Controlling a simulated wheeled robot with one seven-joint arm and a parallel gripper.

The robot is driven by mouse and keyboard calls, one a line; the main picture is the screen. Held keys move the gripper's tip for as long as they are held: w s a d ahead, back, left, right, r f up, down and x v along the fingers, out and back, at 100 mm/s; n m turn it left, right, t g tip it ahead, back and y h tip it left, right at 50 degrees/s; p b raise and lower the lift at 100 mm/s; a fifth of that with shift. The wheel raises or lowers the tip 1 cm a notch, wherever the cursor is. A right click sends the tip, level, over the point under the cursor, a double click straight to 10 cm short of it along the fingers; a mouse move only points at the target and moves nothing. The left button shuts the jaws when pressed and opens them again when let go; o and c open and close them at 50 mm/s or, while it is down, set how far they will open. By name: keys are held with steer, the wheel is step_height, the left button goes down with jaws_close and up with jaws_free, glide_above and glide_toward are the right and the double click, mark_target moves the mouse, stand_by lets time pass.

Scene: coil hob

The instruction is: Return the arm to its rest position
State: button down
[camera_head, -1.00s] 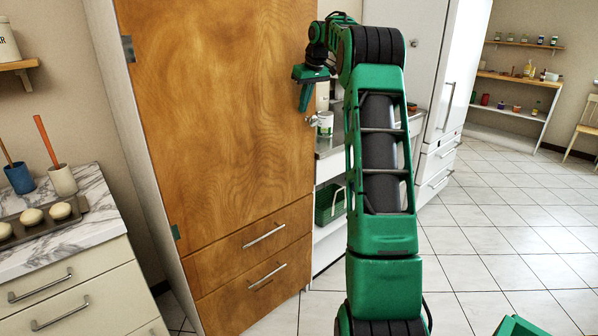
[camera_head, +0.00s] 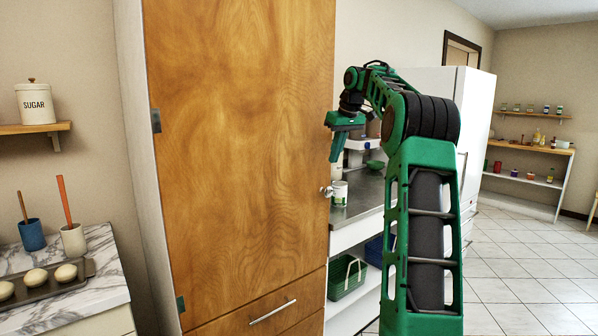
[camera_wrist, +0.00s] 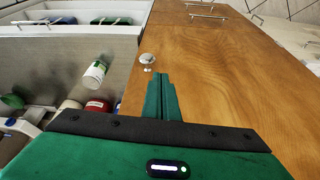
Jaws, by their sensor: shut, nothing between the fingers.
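My green gripper (camera_head: 335,150) hangs at the end of my raised arm, in front of the right edge of a tall wooden cabinet door (camera_head: 240,150). In the wrist view my gripper (camera_wrist: 163,95) shows its fingers pressed together, with nothing between them. The door looks closed. Its round metal knob (camera_head: 327,191) is below the gripper, and it also shows in the wrist view (camera_wrist: 147,59) just beyond the fingertips, apart from them as far as I can tell.
A white can (camera_head: 340,193) stands on the counter (camera_head: 366,196) right of the cabinet. A green basket (camera_head: 346,277) is on the shelf below. At left, a marble counter (camera_head: 95,255) holds a tray of buns (camera_head: 45,285) and two utensil cups. Tiled floor (camera_head: 530,260) is open at right.

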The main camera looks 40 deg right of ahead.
steer(key=shift+a, duration=0.1)
steer(key=s+a+f+m+g, duration=0.1)
steer(key=s+a+f, duration=0.2)
steer(key=s+a, duration=0.35)
steer(key=s+a+f+m+g, duration=0.1)
steer(key=s+a+f, duration=0.2)
steer(key=a, duration=0.7)
steer(key=s+a+f+m, duration=0.1)
steer(key=s+a+f, duration=0.3)
steer(key=s, duration=0.6)
steer(key=s+a+f+m+g, duration=0.1)
steer(key=s+a+f, duration=0.3)
steer(key=s+f, duration=0.4)
steer(key=s+a+f+m+g, duration=0.1)
steer(key=s+a+f, duration=0.4)
steer(key=s, duration=0.7)
steer(key=shift+f, duration=0.9)
steer(key=shift+w+f, duration=0.25)
steer(key=shift+w, duration=0.3)
